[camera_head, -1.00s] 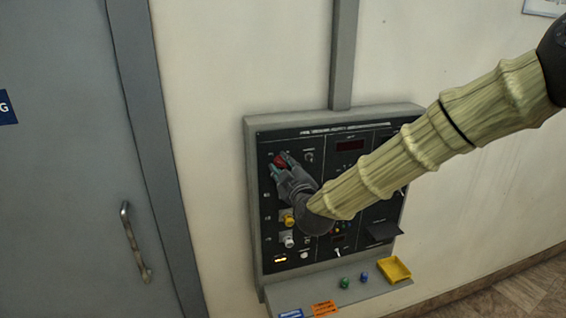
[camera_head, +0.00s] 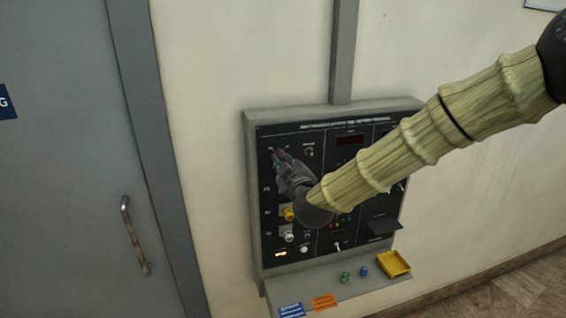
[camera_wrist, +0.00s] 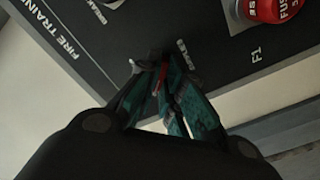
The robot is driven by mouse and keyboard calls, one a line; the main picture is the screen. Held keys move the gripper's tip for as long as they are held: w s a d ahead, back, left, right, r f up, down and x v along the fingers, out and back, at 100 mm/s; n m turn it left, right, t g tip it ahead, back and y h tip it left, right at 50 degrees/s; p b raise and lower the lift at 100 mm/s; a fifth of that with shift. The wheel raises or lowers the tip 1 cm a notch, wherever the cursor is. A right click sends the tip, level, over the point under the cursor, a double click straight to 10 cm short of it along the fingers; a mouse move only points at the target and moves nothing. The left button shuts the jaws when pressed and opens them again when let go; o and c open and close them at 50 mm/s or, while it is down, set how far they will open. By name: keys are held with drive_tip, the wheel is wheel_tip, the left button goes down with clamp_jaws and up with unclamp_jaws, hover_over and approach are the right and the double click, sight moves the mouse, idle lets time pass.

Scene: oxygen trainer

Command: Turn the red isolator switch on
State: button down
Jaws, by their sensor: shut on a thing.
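The red isolator switch shows in the wrist view as a narrow red strip (camera_wrist: 161,80) between my fingers, with a dark part at the panel face. The rest of it is hidden by the fingers. My gripper (camera_head: 279,154) is at the upper left of the black control panel (camera_head: 327,124), with its teal-sided fingers (camera_wrist: 158,72) closed together on the switch. The switch's exact angle cannot be read.
A red fuse button (camera_wrist: 272,8) sits near the fingers in the wrist view. A yellow knob (camera_head: 289,214) and a white knob (camera_head: 289,233) are below my gripper. A shelf under the panel holds a yellow tray (camera_head: 394,263). A grey door (camera_head: 60,170) is at left.

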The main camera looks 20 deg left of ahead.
drive_tip(key=shift+f+b, duration=0.2)
drive_tip(key=shift+b, duration=0.1)
drive_tip(key=m+b, duration=1.4)
drive_tip(key=b, duration=0.1)
drive_tip(key=shift+r+m+b, duration=0.15)
drive_tip(key=shift+m+b, duration=1.35)
drive_tip(key=shift+m, duration=0.4)
drive_tip(key=c, duration=1.6)
unclamp_jaws()
drive_tip(key=shift+o, duration=0.2)
